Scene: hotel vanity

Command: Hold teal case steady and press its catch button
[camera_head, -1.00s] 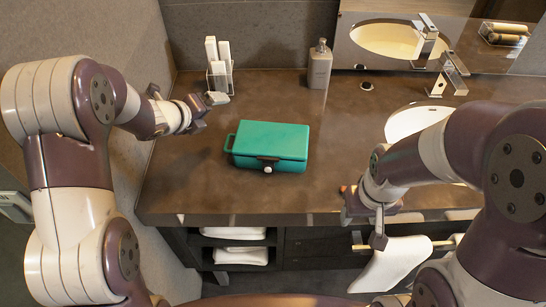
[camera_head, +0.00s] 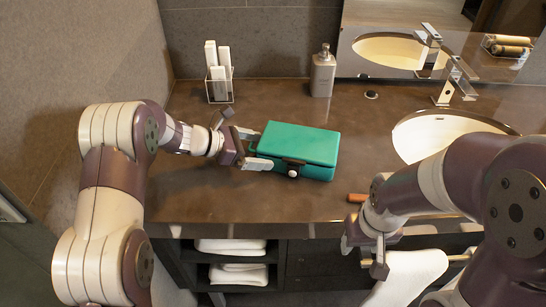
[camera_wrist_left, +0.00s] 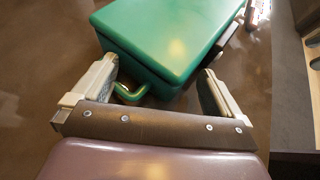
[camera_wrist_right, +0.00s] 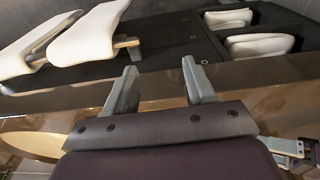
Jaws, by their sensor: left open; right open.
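The teal case (camera_head: 305,143) sits closed on the brown counter, slightly turned. Its front has a dark catch plate with a round white button (camera_head: 292,173). My left gripper (camera_head: 258,148) is open at the case's left end. In the left wrist view, the case (camera_wrist_left: 165,35) extends between and beyond the fingers, with its green side handle (camera_wrist_left: 130,95) between them. I cannot tell whether the fingers touch it. My right gripper (camera_head: 378,262) is open and empty in front of the counter's edge, low and right of the case; its fingers also show in the right wrist view (camera_wrist_right: 160,80).
A clear holder with white sticks (camera_head: 219,88) and a soap dispenser (camera_head: 323,72) stand behind. A sink (camera_head: 440,135) is at right. A small brown object (camera_head: 357,198) lies near the front edge. White towels (camera_head: 238,275) sit on shelves below. Counter in front of the case is clear.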

